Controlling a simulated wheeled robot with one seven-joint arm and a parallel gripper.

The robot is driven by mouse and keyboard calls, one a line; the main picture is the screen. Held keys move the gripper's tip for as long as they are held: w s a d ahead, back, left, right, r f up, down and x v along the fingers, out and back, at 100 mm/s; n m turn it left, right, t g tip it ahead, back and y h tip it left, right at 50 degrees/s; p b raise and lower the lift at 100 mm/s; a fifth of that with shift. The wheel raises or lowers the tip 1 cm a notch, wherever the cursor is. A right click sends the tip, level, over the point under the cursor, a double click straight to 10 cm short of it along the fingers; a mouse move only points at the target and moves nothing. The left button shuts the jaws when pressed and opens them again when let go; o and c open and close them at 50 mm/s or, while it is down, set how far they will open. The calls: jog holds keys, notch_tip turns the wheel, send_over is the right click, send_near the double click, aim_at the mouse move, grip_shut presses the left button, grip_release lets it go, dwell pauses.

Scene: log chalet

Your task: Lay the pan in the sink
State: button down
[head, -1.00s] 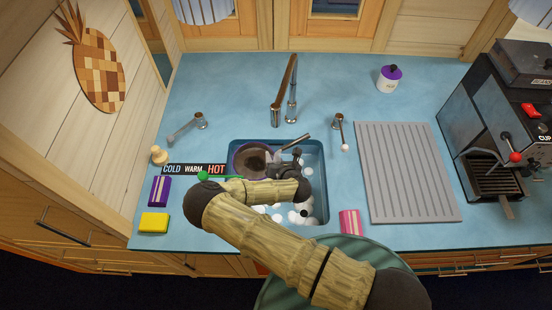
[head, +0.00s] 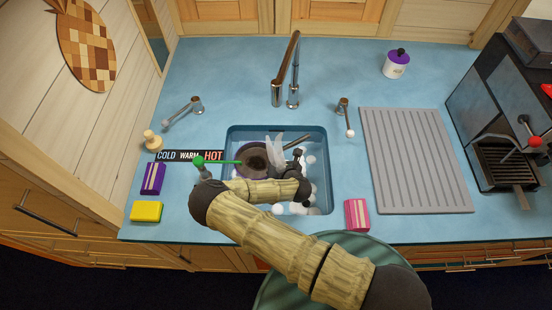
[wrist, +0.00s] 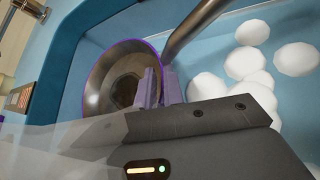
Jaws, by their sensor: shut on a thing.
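The pan (head: 250,159) is dark inside with a purple rim and a grey metal handle that points up and right. It is within the outline of the blue sink (head: 318,138), at its back left. My gripper (head: 275,151) is shut on the pan's rim near the handle. In the wrist view the pan (wrist: 112,78) is tilted beside the sink's blue wall (wrist: 70,65), with the fingers (wrist: 157,88) at its right edge. Whether the pan touches the sink floor is hidden.
White balls (head: 311,160), like foam, lie in the sink's right side. A tall faucet (head: 285,70) stands behind it, with a tap lever on each side. A pink sponge (head: 357,214) is at the front right, a grey drainboard (head: 415,160) to the right. Yellow (head: 146,211) and purple (head: 153,178) sponges are left.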

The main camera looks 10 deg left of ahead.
jog(key=shift+f+b, duration=2.05)
jog(key=shift+f, duration=0.75)
jog(key=c, duration=1.4)
grip_release()
jog(key=shift+c, duration=0.2)
